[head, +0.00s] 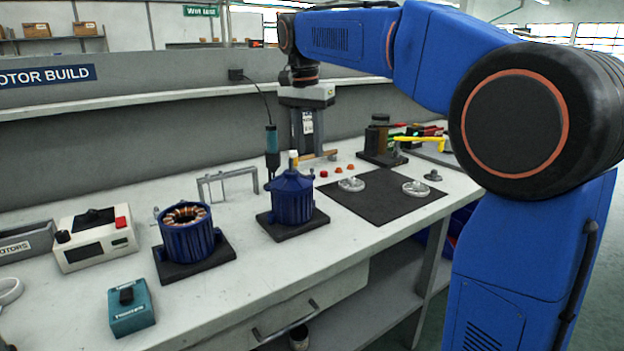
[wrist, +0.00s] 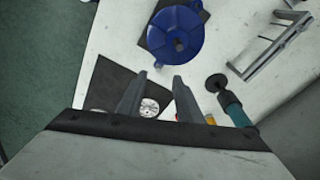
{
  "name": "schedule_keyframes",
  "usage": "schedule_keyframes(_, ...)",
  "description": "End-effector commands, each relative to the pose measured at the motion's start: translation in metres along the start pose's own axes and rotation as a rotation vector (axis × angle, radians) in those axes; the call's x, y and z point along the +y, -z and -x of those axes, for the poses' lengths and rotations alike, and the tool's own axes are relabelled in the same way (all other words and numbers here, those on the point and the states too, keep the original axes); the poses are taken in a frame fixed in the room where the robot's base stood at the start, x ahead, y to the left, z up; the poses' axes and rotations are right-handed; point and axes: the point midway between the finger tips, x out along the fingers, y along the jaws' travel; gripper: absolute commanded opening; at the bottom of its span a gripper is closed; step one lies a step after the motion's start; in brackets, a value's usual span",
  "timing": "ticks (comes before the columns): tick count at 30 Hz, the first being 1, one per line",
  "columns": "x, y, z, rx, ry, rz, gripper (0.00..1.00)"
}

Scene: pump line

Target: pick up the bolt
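I cannot make out a bolt for certain in either view. My gripper (head: 307,150) points down over the bench, behind the blue motor housing (head: 291,198) in the head view. In the wrist view my gripper (wrist: 159,77) is open, with a clear gap between its two grey fingers and nothing held. The blue motor housing (wrist: 175,38) lies beyond the fingertips there. A silver disc (wrist: 150,107) shows between the fingers, on the dark mat (wrist: 103,84). My gripper's body hides the bench below it in the wrist view.
A teal hanging driver (head: 271,145) and a grey bracket frame (head: 227,184) stand near the housing. The dark mat (head: 380,208) bears two silver discs; small red and orange parts lie behind it. An open motor with copper windings (head: 186,232) stands left.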

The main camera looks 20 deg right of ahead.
Motion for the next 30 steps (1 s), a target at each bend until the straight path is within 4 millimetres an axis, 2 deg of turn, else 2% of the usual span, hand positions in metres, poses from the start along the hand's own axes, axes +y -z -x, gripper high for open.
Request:
schedule_keyframes(9,0.004,-0.002,-0.039,-0.001,-0.001,0.000,0.33)
schedule_keyframes(18,0.004,-0.002,-0.044,0.000,0.000,0.000,0.33)
schedule_keyframes(19,0.004,-0.002,-0.044,0.000,0.000,0.000,0.30)
schedule_keyframes(23,0.004,-0.002,-0.044,0.000,0.000,0.000,0.00)
schedule_keyframes(30,0.004,-0.002,-0.044,0.000,0.000,0.000,0.00)
